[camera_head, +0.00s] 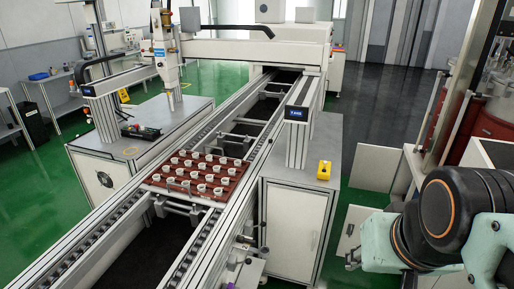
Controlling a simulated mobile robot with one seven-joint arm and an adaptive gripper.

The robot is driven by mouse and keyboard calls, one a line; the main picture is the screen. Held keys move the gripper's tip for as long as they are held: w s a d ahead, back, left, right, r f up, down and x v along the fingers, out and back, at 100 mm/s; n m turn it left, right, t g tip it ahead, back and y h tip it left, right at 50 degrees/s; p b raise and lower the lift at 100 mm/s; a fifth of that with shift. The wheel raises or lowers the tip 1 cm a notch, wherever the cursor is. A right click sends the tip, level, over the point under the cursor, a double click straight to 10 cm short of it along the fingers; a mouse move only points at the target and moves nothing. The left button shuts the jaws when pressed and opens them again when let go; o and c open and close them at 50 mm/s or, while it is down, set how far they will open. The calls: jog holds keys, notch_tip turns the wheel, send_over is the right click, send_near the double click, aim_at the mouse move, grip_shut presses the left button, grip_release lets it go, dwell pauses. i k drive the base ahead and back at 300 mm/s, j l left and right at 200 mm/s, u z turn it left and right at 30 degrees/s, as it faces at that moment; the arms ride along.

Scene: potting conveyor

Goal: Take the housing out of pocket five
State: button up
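A red-brown tray (158,181) sits across the two rails of the conveyor, left of the picture's middle. Several small white housings stand in rows in its pockets. They are too small to tell the pocket numbers, so I cannot tell which one is in pocket five. A handle shows at the tray's near edge. Part of my arm, teal and black, shows at the right edge. My gripper is not in view.
The conveyor (200,246) runs from the lower left to the back, under a gantry with a dispensing head (166,45). A grey cabinet (293,222) with a yellow box (324,170) stands right of it. Another cabinet (120,170) stands left.

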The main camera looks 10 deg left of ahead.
aim_at(217, 191)
jog(key=i+l+u, duration=0.1)
jog(key=i+u, duration=0.3)
jog(key=i+l+u, duration=0.2)
jog(key=i+u, duration=0.2)
jog(key=i+l+u, duration=0.2)
jog(key=u, duration=0.2)
jog(key=i+l+u, duration=0.2)
jog(key=u, duration=0.25)
jog(key=l, duration=0.1)
